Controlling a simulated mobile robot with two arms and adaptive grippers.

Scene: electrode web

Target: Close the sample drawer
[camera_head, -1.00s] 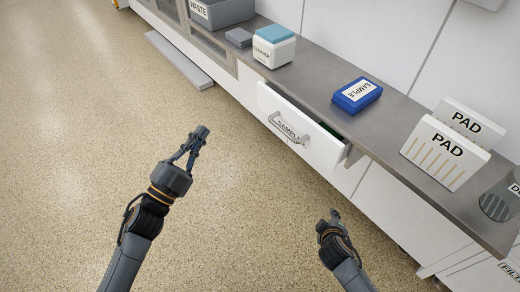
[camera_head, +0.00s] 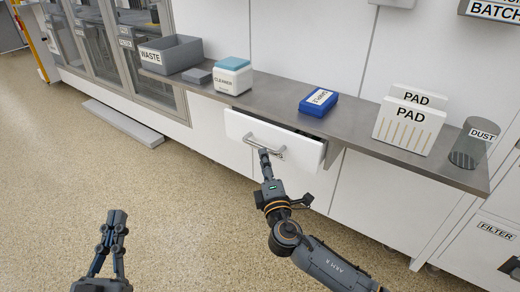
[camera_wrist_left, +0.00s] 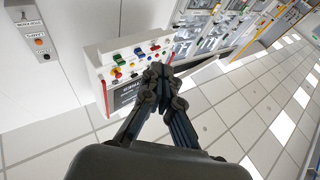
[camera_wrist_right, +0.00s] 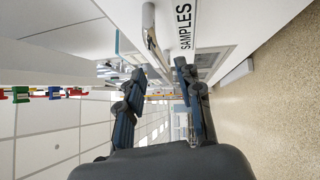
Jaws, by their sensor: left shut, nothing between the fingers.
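The white sample drawer (camera_head: 300,148) stands partly pulled out under the grey counter. A dark gap shows behind its front's top edge. Its metal handle (camera_head: 276,152) crosses the front and also shows in the right wrist view (camera_wrist_right: 151,32), beside the SAMPLES label (camera_wrist_right: 184,25). My left gripper (camera_head: 117,214) is shut and empty, low over the floor.
On the counter (camera_head: 280,108) stand a WASTE bin (camera_head: 172,55), a CLEANER box (camera_head: 232,78), a blue box (camera_head: 318,103), PAD holders (camera_head: 408,125) and a DUST cylinder (camera_head: 472,145). A low grey step (camera_head: 122,121) lies on the floor at left. The floor before the drawer is clear.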

